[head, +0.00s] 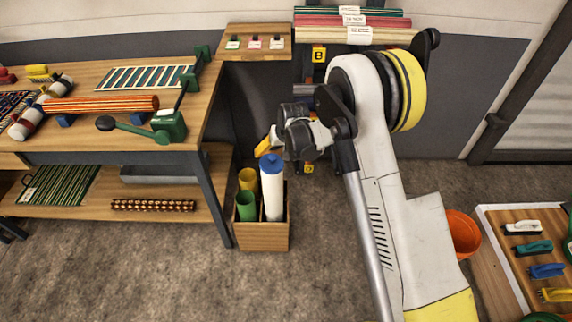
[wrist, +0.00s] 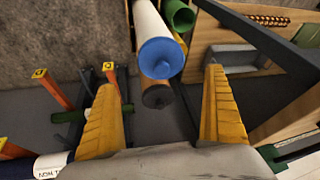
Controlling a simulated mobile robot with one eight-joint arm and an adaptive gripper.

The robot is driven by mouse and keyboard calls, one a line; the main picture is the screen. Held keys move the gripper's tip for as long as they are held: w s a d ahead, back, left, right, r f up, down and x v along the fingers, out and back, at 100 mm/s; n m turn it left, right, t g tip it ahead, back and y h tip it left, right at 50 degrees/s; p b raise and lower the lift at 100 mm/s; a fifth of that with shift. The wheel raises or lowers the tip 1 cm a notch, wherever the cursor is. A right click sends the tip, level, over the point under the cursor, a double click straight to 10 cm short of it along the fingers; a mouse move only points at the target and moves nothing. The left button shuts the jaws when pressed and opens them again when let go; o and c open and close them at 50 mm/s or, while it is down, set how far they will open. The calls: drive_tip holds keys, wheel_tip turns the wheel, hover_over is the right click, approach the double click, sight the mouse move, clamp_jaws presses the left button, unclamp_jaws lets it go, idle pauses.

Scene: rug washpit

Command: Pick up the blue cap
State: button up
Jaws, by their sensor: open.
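The blue cap (head: 270,160) sits on top of a white tube (head: 272,195) standing in a wooden box (head: 263,236). In the wrist view the blue cap (wrist: 161,58) is at the end of the white tube (wrist: 150,22), a little beyond and between my fingertips. My gripper (wrist: 162,85) is open, its two yellow fingers spread wide with nothing between them. In the head view my gripper (head: 267,142) is just above the cap and partly hidden by my own arm. I see no contact with the cap.
A yellow tube (head: 247,179) and a green tube (head: 246,205) stand beside the white tube in the box. The workbench (head: 110,75) and its dark leg (head: 207,200) are close on the left. An orange bucket (head: 462,232) stands at the right. The floor in front is clear.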

sight(272, 163)
drive_tip(key=b+x, duration=0.1)
drive_tip(key=x, duration=0.4)
drive_tip(key=shift+a, duration=0.15)
drive_tip(key=b+x, duration=0.3)
drive_tip(key=x, duration=0.2)
drive_tip(key=shift+s+f, duration=0.2)
drive_tip(key=shift+r, duration=0.15)
drive_tip(key=shift+c, duration=0.7)
drive_tip(key=c, duration=0.8)
